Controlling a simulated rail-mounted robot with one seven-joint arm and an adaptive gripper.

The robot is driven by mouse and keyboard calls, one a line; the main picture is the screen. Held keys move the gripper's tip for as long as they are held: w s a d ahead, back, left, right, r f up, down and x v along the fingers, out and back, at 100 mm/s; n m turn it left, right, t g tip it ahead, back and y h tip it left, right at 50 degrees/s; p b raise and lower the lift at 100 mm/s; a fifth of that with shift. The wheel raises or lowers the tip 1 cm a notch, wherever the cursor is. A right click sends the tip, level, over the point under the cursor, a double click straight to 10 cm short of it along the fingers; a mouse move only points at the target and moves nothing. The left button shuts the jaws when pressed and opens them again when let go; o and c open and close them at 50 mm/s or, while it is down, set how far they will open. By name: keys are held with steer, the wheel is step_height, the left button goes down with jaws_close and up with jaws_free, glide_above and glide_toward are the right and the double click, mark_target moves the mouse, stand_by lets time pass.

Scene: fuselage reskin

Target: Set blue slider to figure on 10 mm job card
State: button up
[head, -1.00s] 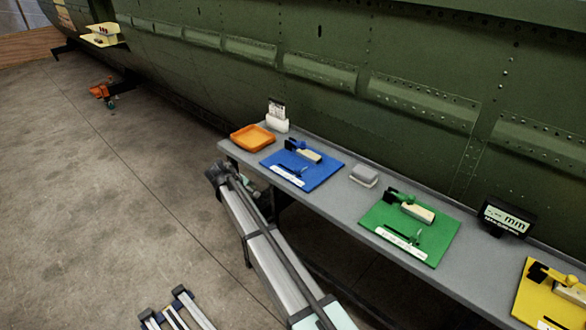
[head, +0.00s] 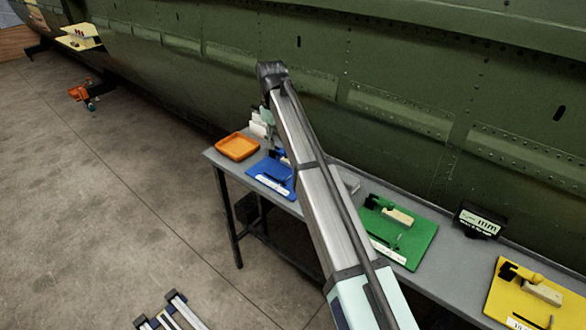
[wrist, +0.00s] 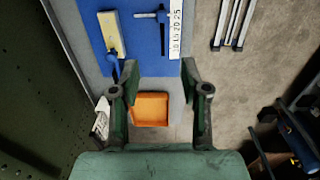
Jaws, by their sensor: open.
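The blue board (head: 258,182) lies on the bench and is partly covered by my arm. The wrist view shows it at the top, with a white scale strip (wrist: 175,30) marked 10 15 20 25. My gripper (wrist: 152,78) is open and empty, at the board's end.
An orange tray (head: 237,147) shows between my fingers in the wrist view. A green board (head: 400,232), a yellow board (head: 527,292) and a dark mm display (head: 480,220) are farther right on the grey bench. The green fuselage wall rises close behind the bench.

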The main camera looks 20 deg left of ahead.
mark_target(282, 178)
steer(key=shift+g, duration=0.3)
steer(key=f+p, duration=0.1)
steer(key=f, duration=0.4)
steer(key=d+f+p, duration=0.1)
steer(key=f+p, duration=0.1)
steer(key=f, duration=0.3)
steer(key=f+p, duration=0.1)
steer(key=f, duration=0.4)
steer(key=shift+d+f, duration=0.2)
steer(key=shift+f, duration=0.15)
jaws_close()
